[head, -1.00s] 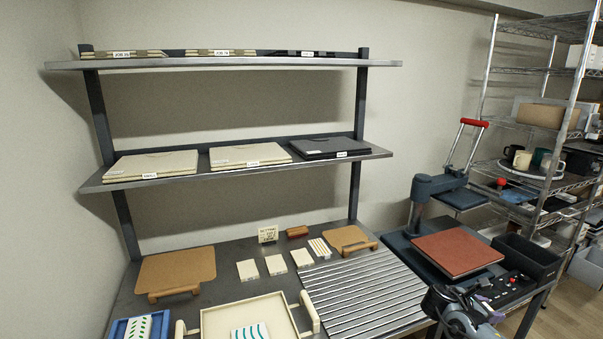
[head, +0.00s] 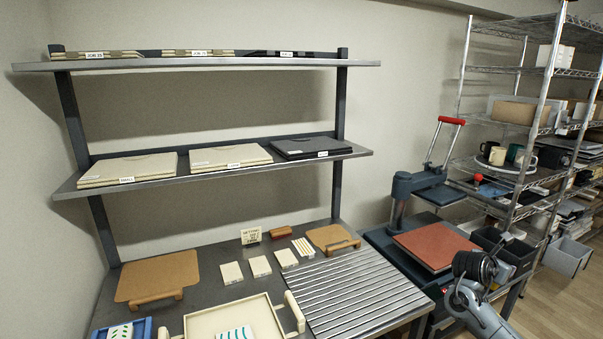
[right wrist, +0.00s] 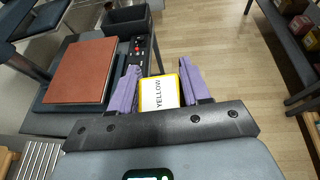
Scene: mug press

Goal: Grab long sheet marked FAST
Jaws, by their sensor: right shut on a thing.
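My right gripper (right wrist: 158,80) has purple fingers shut on a white, yellow-edged piece labelled YELLOW (right wrist: 158,94) in the right wrist view. My right arm (head: 478,290) is at the lower right of the head view, in front of the press; its fingers and the held piece cannot be made out there. No label reading FAST is legible. Patterned sheets lie in the blue tray (head: 96,334) and the cream tray (head: 262,308) at the front left. A small sheet with orange stripes (head: 302,247) lies at the back of the bench. My left gripper is not in view.
A press (head: 402,185) with a red-brown pad (head: 436,245) stands right of the ribbed rack (head: 350,290). A two-tier shelf (head: 215,168) with labelled folders stands behind the bench. A wire shelf (head: 515,130) holds mugs. A dark bin (right wrist: 125,19) stands beyond the pad.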

